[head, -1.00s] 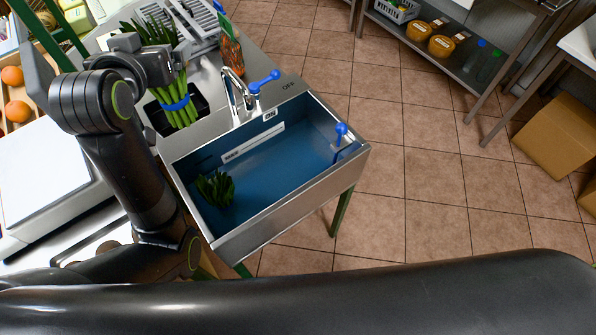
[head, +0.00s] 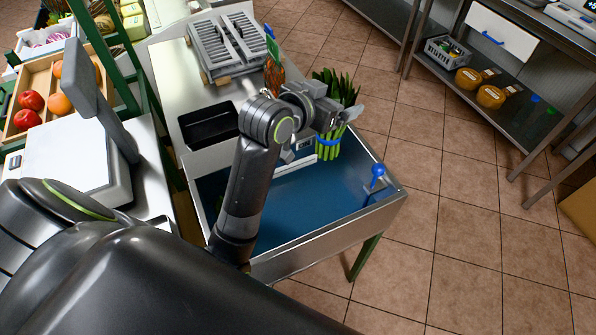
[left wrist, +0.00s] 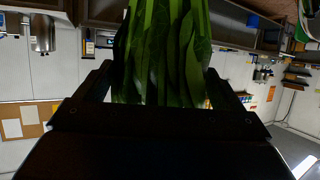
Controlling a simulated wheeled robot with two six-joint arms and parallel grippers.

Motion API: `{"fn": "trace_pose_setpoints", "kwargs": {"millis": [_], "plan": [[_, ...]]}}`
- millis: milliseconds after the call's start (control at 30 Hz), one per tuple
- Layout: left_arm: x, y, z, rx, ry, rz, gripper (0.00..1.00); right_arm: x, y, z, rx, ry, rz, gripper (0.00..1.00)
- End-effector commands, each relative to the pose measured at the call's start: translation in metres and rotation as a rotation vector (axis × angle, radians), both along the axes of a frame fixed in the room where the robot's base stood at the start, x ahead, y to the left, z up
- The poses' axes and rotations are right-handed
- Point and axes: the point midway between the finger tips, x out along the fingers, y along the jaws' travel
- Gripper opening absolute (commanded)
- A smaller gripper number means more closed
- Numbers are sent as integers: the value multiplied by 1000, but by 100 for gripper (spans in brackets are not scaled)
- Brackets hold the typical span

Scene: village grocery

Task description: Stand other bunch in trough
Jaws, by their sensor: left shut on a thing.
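A bunch of green leafy stalks (head: 328,151) with a blue band is held upright, leaves up, by my left gripper (head: 340,113), which is shut on it. The bunch is over the back right part of the steel trough (head: 300,215) with its blue inside. I cannot tell whether its stalk ends touch the trough floor. The leaves fill the top middle of the left wrist view (left wrist: 160,55). My left arm covers the left part of the trough, so the bunch there is hidden. My right gripper is not in view.
A blue lever (head: 378,170) stands at the trough's right end. A scale (head: 75,150) is at left.

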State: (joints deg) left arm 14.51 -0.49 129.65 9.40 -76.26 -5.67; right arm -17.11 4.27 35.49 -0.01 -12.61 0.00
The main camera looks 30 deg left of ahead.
Motion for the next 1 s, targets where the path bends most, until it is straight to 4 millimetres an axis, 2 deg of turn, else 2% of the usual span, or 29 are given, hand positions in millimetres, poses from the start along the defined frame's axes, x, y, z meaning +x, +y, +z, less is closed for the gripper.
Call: {"fn": "trace_pose_setpoints", "kwargs": {"millis": [100,700,833,1000], "plan": [[-1,0,-32,-3,7,1,39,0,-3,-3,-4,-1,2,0],[-1,0,-189,-2,3,2,39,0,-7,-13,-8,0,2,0],[-1,0,-212,-1,1,3,39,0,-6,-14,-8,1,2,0],[0,0,-224,0,-2,1,39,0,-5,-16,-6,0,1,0]]}}
